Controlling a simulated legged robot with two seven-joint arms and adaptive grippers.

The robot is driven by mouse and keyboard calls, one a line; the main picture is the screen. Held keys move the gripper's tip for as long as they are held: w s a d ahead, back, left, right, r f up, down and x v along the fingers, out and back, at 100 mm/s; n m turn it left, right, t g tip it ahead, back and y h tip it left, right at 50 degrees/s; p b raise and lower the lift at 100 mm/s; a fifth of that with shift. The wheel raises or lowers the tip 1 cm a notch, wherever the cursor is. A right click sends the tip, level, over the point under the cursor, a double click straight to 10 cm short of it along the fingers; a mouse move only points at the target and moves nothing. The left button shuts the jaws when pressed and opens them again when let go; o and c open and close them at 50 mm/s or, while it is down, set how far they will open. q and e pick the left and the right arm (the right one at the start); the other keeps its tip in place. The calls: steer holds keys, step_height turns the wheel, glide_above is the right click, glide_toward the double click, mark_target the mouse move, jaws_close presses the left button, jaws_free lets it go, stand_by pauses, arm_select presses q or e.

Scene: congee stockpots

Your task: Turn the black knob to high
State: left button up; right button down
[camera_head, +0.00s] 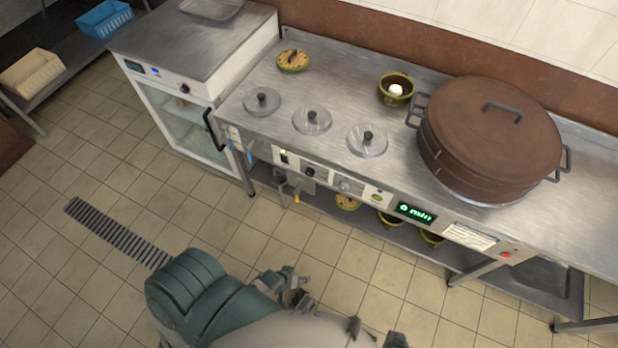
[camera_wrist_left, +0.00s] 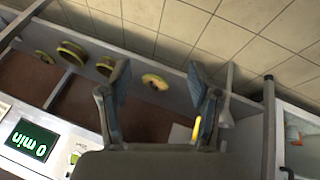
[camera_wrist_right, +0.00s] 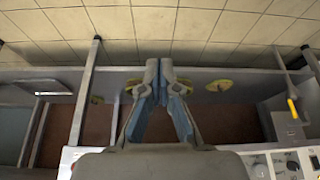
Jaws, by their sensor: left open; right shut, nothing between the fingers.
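The black knob (camera_head: 309,172) is on the front panel of the steel counter, right of a small switch (camera_head: 284,158) and left of a pale control. Its exact setting is too small to read. My left gripper (camera_wrist_left: 160,82) is open and empty in the left wrist view, below the front panel, with the lower shelf beyond its fingers. In the head view it is apart from the knob, low at the centre. My right gripper (camera_wrist_right: 160,70) is shut and empty in the right wrist view. Knobs (camera_wrist_right: 260,170) show at that view's lower right, apart from its fingers.
A green display (camera_head: 416,213) sits right of the knob; it reads 0 min in the left wrist view (camera_wrist_left: 32,141). A large brown stockpot (camera_head: 490,145) stands on the counter beside several round lids (camera_head: 312,120). A yellow-handled tool (camera_wrist_right: 292,107) hangs below the panel.

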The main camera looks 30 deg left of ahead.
arm_select(q)
steer(key=w+r+n+t+b, duration=0.1)
steer(key=w+n+t+b, duration=0.15)
steer(key=w+n, duration=0.25)
arm_select(e)
steer(key=w+a+r+t+y+b, duration=0.2)
steer(key=w+a+r+t+b, duration=0.2)
steer(key=w+r+t, duration=0.55)
arm_select(q)
steer(key=n+t+y+b, duration=0.45)
steer(key=n+t, duration=0.55)
steer(key=n, duration=1.7)
glide_toward(308, 175)
steer(key=shift+y, duration=0.35)
steer(key=w, duration=0.7)
steer(key=shift+w+a+r, duration=0.25)
steer(key=shift+w+a, duration=0.05)
steer(key=shift+a, duration=0.1)
steer(key=shift+w+a, duration=0.1)
steer(key=shift+w, duration=0.45)
arm_select(e)
steer(key=w+r+t, duration=0.1)
steer(key=w+r, duration=0.1)
steer(key=r, duration=0.7)
steer(key=w+a+r+t+y, duration=0.1)
steer(key=w+r, duration=0.1)
steer(key=r, duration=0.6)
steer(key=shift+r, duration=0.4)
steer(key=shift+w, duration=0.1)
